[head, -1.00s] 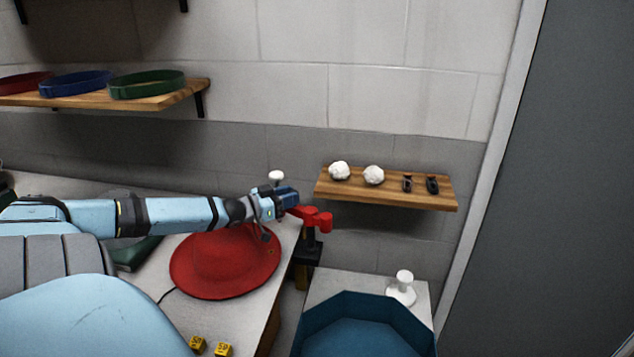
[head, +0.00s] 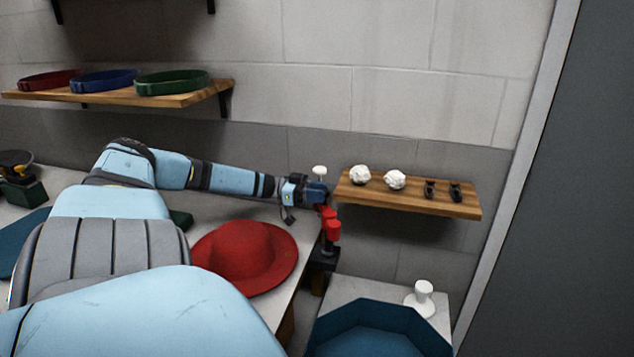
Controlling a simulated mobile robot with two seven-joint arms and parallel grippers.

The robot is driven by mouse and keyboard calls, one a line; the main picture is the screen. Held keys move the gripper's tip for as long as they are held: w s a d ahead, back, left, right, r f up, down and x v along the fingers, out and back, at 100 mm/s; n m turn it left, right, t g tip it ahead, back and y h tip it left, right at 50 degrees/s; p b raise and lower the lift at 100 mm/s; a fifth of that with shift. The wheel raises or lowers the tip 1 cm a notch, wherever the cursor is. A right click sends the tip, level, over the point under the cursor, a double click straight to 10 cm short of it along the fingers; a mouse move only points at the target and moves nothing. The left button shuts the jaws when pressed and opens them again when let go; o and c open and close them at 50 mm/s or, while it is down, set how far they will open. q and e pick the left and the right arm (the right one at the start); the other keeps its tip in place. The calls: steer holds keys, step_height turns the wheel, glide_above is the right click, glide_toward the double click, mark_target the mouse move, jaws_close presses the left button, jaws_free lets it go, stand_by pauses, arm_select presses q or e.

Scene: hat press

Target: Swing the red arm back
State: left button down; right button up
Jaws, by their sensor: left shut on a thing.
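The red arm (head: 331,226) sits on a dark stand at the right end of the workbench, beside the red hat (head: 246,257). My left gripper (head: 318,194) reaches in from the left, above the hat's far side. It is shut on the red arm at its far end, and the fingers hide part of the red arm. My right gripper is out of view.
A wooden wall shelf (head: 412,199) with white balls and small dark items is just right of the gripper. A teal octagonal bin (head: 378,316) and a white knob-like stand (head: 422,298) are at lower right. Hat bands lie on the upper left shelf (head: 190,97).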

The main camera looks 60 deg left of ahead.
arm_select(q)
steer(key=shift+w+f+m+g+h+b, duration=0.1)
steer(key=shift+w+m+g+h+b, duration=0.1)
steer(key=shift+m+g+h+b, duration=0.25)
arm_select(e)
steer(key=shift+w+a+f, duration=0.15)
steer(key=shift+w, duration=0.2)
arm_select(q)
steer(key=c, duration=0.9)
jaws_free()
steer(key=shift+o, duration=0.2)
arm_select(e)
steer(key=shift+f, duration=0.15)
arm_select(q)
steer(key=p+v, duration=0.2)
steer(key=v, duration=1.1)
steer(key=shift+s+a, duration=0.25)
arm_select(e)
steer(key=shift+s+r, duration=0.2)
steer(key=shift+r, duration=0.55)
